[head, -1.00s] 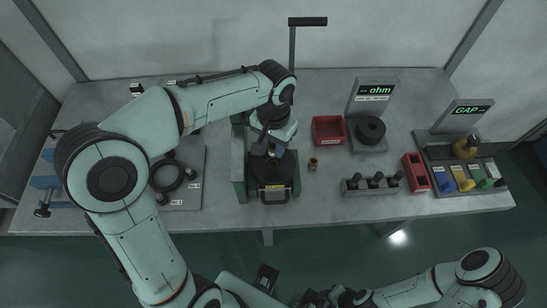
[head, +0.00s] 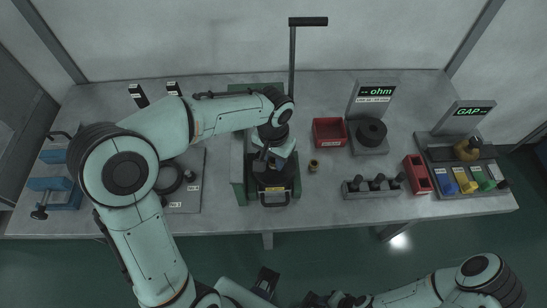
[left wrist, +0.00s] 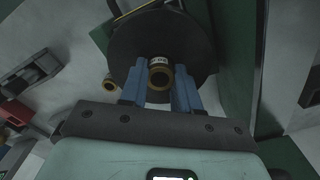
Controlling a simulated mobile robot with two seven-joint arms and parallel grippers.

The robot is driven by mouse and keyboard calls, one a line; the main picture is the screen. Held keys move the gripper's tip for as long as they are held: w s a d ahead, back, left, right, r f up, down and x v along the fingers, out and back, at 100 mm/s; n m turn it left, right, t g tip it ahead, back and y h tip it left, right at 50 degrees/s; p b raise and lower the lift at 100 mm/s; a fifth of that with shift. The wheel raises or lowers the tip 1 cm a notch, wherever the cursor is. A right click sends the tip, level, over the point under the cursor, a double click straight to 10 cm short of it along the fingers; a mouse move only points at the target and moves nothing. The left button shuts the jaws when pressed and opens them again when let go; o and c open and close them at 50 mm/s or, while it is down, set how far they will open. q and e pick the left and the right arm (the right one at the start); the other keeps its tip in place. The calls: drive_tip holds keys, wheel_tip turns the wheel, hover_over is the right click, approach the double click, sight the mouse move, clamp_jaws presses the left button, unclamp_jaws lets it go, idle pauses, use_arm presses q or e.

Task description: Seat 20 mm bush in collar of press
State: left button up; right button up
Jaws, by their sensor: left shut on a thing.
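The press (head: 274,190), with a green frame and dark body, stands at the table's front middle. My left gripper (head: 270,160) is over the press, pointing down. In the left wrist view its blue fingers (left wrist: 160,88) are shut on a brass bush (left wrist: 160,79) with a white label. The bush is in front of a round black part (left wrist: 185,40); I cannot tell whether it touches it. The collar cannot be made out. A second brass bush (head: 313,166) stands on the table right of the press, also in the wrist view (left wrist: 110,83). My right gripper is not clearly visible at the bottom edge.
A red bin (head: 329,142) and an ohm meter (head: 374,90) with a black ring stand to the right. A rack with several black plugs (head: 372,193), a red box (head: 417,174) and a GAP station (head: 464,117) are further right.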

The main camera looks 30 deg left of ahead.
sight(274, 160)
use_arm(q)
drive_tip(key=shift+s+f, duration=0.3)
drive_tip(key=shift+f, duration=0.35)
drive_tip(key=o, duration=1)
drive_tip(key=shift+o, duration=0.2)
drive_tip(key=shift+r, duration=0.2)
wheel_tip(274, 160, up, 13)
drive_tip(key=p, duration=0.2)
drive_tip(key=shift+w, duration=0.3)
use_arm(e)
drive_tip(key=shift+w+r, duration=0.3)
drive_tip(key=shift+r, duration=0.3)
drive_tip(key=shift+w+r, duration=0.3)
drive_tip(key=shift+r, duration=0.3)
